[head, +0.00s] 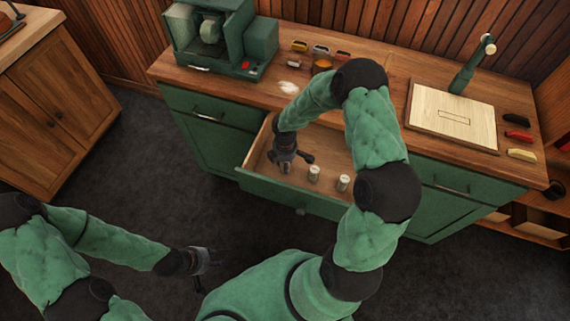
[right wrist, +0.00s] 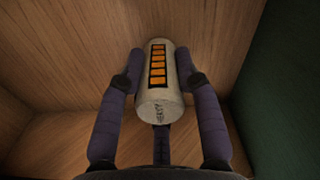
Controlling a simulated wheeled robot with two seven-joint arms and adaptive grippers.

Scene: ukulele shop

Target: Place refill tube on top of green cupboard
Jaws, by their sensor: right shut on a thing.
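The green cupboard (head: 440,172) has a wooden top and an open drawer (head: 262,146) at its front. My right gripper (head: 285,164) reaches down into the left part of this drawer. In the right wrist view its fingers are closed on both sides of a pale refill tube (right wrist: 157,85) with orange bars and dark lettering. The tube is inside the drawer; whether it touches the bottom I cannot tell. In the head view the gripper hides it. My left gripper (head: 208,268) is open and empty over the dark floor, left of the drawer.
Two more pale tubes (head: 314,174) (head: 343,183) stand in the drawer, right of my right gripper. A green machine (head: 215,45), small coloured items (head: 322,62), and a pale board (head: 450,118) with a green lamp-like stand (head: 470,70) are on the top. Some top between them is bare.

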